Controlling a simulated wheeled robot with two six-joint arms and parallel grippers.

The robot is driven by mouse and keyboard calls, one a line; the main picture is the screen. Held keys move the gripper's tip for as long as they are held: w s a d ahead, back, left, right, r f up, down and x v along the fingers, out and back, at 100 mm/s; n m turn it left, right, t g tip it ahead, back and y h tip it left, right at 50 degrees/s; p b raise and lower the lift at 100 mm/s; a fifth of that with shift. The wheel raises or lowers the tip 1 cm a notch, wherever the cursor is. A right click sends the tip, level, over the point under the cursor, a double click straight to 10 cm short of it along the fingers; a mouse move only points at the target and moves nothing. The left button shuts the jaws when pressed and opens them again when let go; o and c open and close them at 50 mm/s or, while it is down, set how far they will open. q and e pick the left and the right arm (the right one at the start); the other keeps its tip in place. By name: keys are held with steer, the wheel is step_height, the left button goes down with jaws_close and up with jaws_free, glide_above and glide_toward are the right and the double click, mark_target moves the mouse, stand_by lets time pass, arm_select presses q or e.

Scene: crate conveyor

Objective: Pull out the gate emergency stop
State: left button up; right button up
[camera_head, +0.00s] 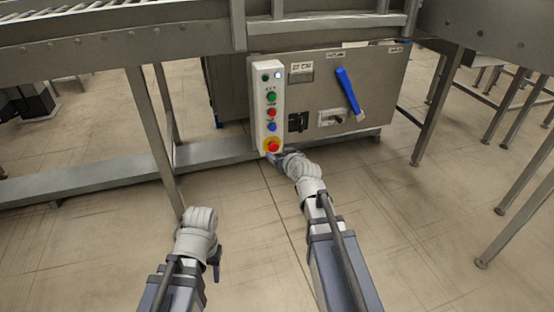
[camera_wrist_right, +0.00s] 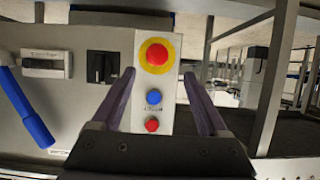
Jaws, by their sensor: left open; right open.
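The emergency stop is a red mushroom button (camera_head: 273,146) on a yellow ring at the bottom of a white button panel (camera_head: 260,100). In the right wrist view the red button (camera_wrist_right: 157,55) appears above a blue and a red button, since that view is turned over. My right gripper (camera_head: 272,157) is close to the stop in the head view. Its two fingers (camera_wrist_right: 158,85) are open and spread either side of the panel, with nothing between them touching. My left gripper (camera_head: 217,262) is low at the left, away from the panel, and its fingers are mostly hidden.
The grey cabinet carries a blue lever handle (camera_head: 350,94), a black switch (camera_head: 298,122) and a latch plate (camera_head: 333,117). A roller conveyor (camera_head: 100,30) runs above on the left. Steel legs and a low beam (camera_head: 110,178) stand around; the floor in front is clear.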

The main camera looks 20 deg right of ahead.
mark_target(275, 147)
steer(key=shift+w+d, duration=0.15)
steer(key=shift+d, duration=0.1)
steer(key=b+x, duration=0.3)
steer(key=x, duration=0.5)
jaws_close()
stand_by(0.6)
stand_by(0.8)
